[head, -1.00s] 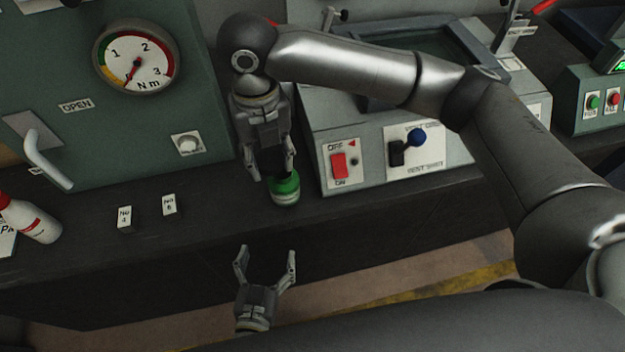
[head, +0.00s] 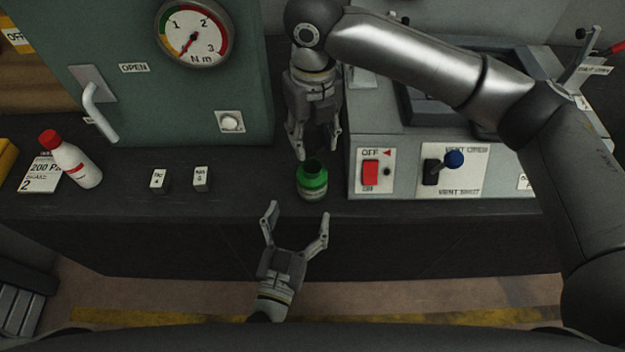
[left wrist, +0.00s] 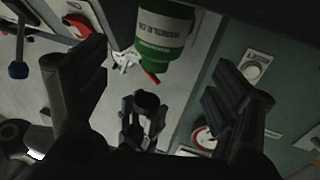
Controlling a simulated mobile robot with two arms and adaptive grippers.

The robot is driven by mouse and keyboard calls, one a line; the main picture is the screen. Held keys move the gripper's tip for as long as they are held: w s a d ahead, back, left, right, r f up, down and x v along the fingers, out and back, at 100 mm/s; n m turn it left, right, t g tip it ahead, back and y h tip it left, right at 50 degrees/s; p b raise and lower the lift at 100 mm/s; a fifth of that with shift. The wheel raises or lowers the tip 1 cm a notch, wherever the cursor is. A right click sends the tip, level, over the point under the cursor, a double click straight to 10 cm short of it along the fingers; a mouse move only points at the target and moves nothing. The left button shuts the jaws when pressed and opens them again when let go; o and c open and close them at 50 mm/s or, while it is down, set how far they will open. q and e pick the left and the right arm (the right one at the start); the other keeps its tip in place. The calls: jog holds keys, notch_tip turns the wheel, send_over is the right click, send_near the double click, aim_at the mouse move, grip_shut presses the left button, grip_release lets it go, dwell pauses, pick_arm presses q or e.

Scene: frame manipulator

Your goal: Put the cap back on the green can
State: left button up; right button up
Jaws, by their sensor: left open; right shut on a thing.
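The green can (head: 312,186) stands upright near the front edge of the dark bench, with its dark open mouth showing. Its green and white labelled side shows upside down in the left wrist view (left wrist: 165,33). My right gripper (head: 318,151) points down, just above and behind the can. In the left wrist view it is shut on the cap (left wrist: 147,101), a dark round piece apart from the can. The cap is not clear in the head view. My left gripper (head: 298,216) is open and empty in front of the can; its fingers point at the can without reaching around it.
A grey switch box (head: 400,198) with a red switch and blue-knobbed lever stands close right of the can. A green gauge cabinet (head: 165,95) stands behind.

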aim_at(312, 178)
pick_arm(q)
jog(key=x, duration=1)
jog(key=shift+w, duration=0.15)
jog(key=shift+c, duration=0.2)
jog(key=c, duration=1.5)
pick_arm(e)
jog(key=shift+f, duration=2.55)
jog(key=shift+f, duration=0.9)
jog(key=shift+f, duration=0.55)
